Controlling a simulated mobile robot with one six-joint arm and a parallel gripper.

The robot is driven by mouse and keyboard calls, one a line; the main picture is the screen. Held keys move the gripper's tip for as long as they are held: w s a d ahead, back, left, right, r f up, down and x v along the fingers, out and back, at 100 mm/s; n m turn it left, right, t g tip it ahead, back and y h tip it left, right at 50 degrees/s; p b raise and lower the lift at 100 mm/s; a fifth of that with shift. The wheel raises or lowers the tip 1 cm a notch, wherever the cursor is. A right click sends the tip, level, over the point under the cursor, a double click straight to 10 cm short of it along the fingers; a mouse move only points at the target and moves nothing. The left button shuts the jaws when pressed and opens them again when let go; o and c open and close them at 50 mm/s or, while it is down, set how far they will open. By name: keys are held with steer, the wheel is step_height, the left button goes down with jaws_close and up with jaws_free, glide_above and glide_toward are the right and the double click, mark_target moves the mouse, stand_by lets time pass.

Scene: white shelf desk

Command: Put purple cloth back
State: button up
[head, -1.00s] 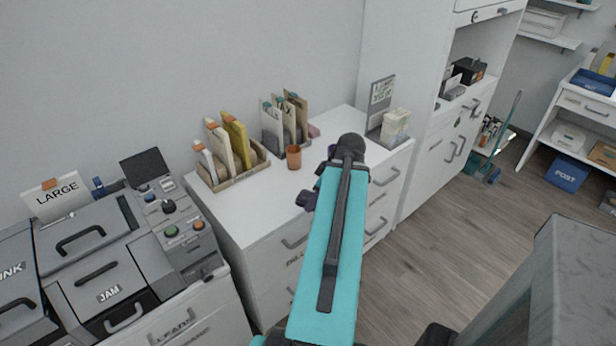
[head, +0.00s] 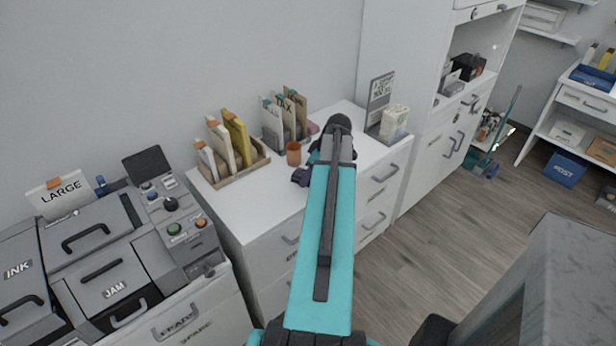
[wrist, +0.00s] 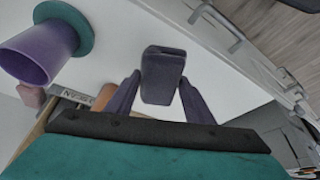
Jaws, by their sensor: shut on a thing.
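The purple cloth (wrist: 163,70) appears in the wrist view as a dark, greyish-purple folded piece between the two purple fingers of my gripper (wrist: 160,82). My gripper is shut on it. White surface shows behind it. In the head view my gripper (head: 301,177) is a small dark purple shape beside my teal arm, at the front part of the white desk top (head: 240,205). My arm hides part of it there, and the cloth cannot be told apart from the fingers.
An orange cup (head: 293,154) stands close behind my gripper. A wooden file rack (head: 237,172) is to its left and a second file holder (head: 284,128) behind. A white box (head: 394,121) and a sign (head: 381,96) stand at the right. Bare desk top lies front left.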

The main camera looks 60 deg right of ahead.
steer(key=shift+w+d+f, duration=0.15)
steer(key=shift+w+d, duration=0.75)
steer(key=shift+d, duration=0.05)
steer(key=shift+p, duration=0.3)
steer(key=shift+f+p, duration=0.6)
steer(key=shift+f, duration=1.15)
steer(key=shift+f, duration=0.15)
steer(key=o, duration=1)
steer(key=shift+r, duration=0.25)
steer(key=shift+b+v, duration=1.1)
steer(key=shift+v, duration=4.8)
